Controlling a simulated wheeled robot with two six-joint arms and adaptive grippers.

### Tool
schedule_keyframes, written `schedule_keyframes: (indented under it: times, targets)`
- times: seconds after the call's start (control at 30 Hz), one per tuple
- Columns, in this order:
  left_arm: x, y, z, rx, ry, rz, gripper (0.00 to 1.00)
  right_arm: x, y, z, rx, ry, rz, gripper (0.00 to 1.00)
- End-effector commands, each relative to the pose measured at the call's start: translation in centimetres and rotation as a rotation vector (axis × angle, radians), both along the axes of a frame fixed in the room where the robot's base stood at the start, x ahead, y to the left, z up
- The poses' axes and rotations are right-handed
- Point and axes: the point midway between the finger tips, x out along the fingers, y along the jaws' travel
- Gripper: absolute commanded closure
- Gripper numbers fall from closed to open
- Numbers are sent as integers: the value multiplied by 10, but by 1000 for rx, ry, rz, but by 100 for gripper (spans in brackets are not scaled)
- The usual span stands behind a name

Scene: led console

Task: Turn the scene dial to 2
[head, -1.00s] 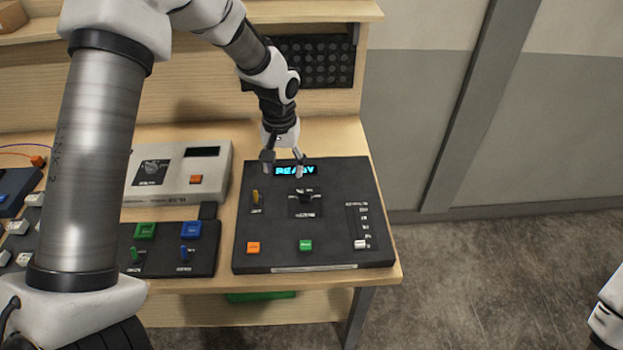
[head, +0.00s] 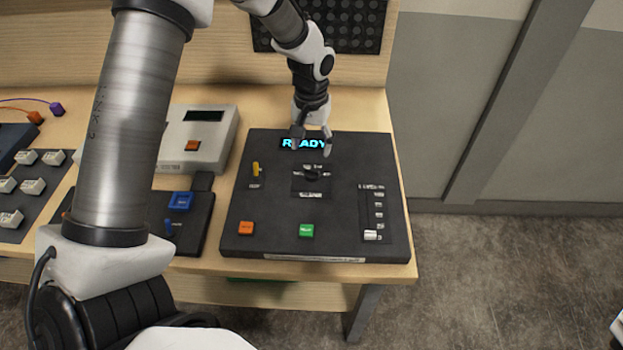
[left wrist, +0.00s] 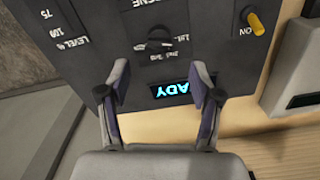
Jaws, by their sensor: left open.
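The scene dial (head: 312,174) is a small black knob on a labelled plate in the upper middle of the black console (head: 345,208). It also shows in the left wrist view (left wrist: 158,42), ahead of the fingertips and apart from them. My left gripper (head: 310,150) is open and empty above the console's back part, near the lit display (head: 304,143) that reads READY. In the left wrist view its two fingers (left wrist: 160,78) stand apart, with part of the display showing between them. Which mark the dial points at is too small to tell.
A yellow toggle (head: 256,168), an orange button (head: 246,228), a green button (head: 306,231) and a white slider knob (head: 370,235) surround the dial. A grey box (head: 207,139) and a panel with a blue button (head: 181,201) stand left. Open floor lies right.

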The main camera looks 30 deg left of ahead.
Motion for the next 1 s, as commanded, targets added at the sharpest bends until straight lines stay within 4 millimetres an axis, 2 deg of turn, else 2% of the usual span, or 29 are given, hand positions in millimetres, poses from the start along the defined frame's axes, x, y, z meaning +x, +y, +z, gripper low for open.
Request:
schedule_keyframes:
  times: [0.03,0.07,0.2,0.53,0.83,1.0]
  targets:
    - [0,0,-11,0,-1,0,35,0,0,-11,0,0,0,60]
    - [0,0,-11,0,0,0,35,0,0,-10,0,0,0,60]
    - [0,0,-20,0,3,0,35,0,0,-1,0,-1,0,60]
    - [-1,0,-78,0,2,0,35,0,0,15,0,-1,0,60]
    - [0,0,-85,0,-1,0,35,0,0,15,0,-1,0,60]
    - [0,0,-85,0,-1,0,95,0,0,14,0,-1,0,60]
